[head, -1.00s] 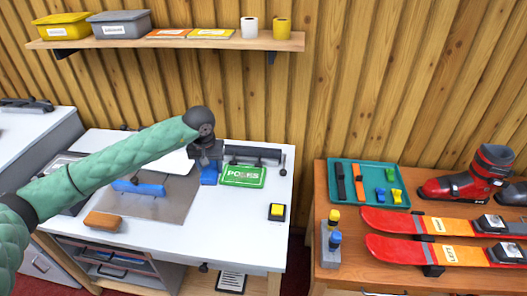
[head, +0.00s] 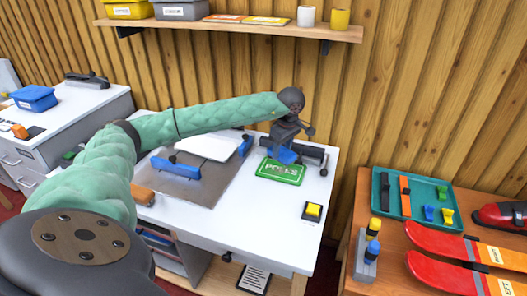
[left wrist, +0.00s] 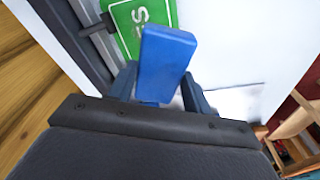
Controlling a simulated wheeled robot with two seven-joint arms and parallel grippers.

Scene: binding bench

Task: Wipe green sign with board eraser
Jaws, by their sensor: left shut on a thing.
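The green sign (head: 281,172) with white lettering lies on the white bench top; part of it also shows at the top of the left wrist view (left wrist: 125,28). Greyish marks show over its letters. My left gripper (head: 284,147) is shut on a blue block, the board eraser (head: 289,157), at the back edge of the sign. In the left wrist view the eraser (left wrist: 166,55) sits between the two fingers and overlaps the sign's near edge. I cannot tell whether it touches the sign. My right gripper is out of view.
A dark bar-shaped tool (head: 308,152) lies close behind the sign. A yellow button box (head: 313,210) stands to its front right. A metal plate (head: 190,188) with a blue-handled tool (head: 176,172) is to the left.

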